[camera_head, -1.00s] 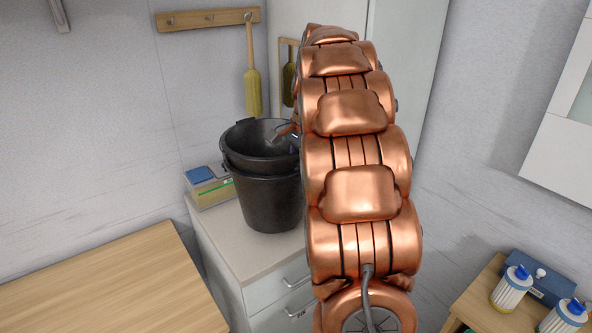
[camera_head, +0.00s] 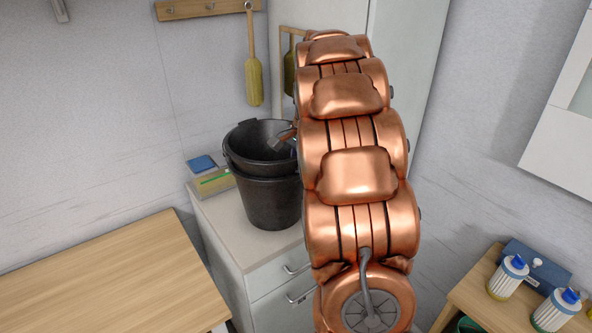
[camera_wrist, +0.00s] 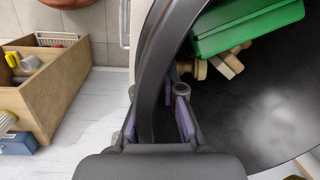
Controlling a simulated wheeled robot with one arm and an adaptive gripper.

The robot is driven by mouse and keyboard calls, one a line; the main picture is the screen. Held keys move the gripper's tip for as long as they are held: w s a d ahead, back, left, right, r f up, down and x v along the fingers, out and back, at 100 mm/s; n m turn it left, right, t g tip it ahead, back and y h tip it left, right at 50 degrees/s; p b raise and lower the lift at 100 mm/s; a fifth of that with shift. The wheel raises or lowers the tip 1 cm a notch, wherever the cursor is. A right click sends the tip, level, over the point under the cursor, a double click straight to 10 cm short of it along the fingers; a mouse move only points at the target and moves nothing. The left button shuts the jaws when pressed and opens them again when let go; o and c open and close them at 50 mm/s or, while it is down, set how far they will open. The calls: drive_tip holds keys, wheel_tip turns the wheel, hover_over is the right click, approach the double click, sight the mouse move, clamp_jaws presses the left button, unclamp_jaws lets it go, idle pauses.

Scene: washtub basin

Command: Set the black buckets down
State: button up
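Two black buckets (camera_head: 270,200), one nested in the other, stand upright over the top of a white cabinet at the back. Whether the lower base touches the top, I cannot tell. My gripper (camera_head: 286,137) is at the right side of the upper rim, partly hidden by my arm. In the wrist view my gripper (camera_wrist: 158,115) has its purple-padded fingers on either side of the bucket wall (camera_wrist: 160,65) and is shut on it. A green item (camera_wrist: 245,25) and small wooden pieces (camera_wrist: 225,65) show beyond the rim, apparently inside the bucket.
The white cabinet top (camera_head: 238,236) has free room in front of the buckets. A scale-like box (camera_head: 212,183) with a blue item (camera_head: 202,163) sits behind left. A wooden table (camera_head: 110,275) is at left; bottles (camera_head: 508,278) stand at right.

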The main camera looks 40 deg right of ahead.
drive_tip(key=o, duration=0.4)
drive_tip(key=shift+c, duration=0.2)
wheel_tip(320, 180, up, 12)
drive_tip(key=s+d+b, duration=0.1)
drive_tip(key=b, duration=0.1)
drive_tip(key=shift+s+d+b, duration=0.25)
drive_tip(key=shift+d+b, duration=0.1)
drive_tip(key=shift+b, duration=0.05)
idle(0.4)
drive_tip(key=shift+a, duration=0.1)
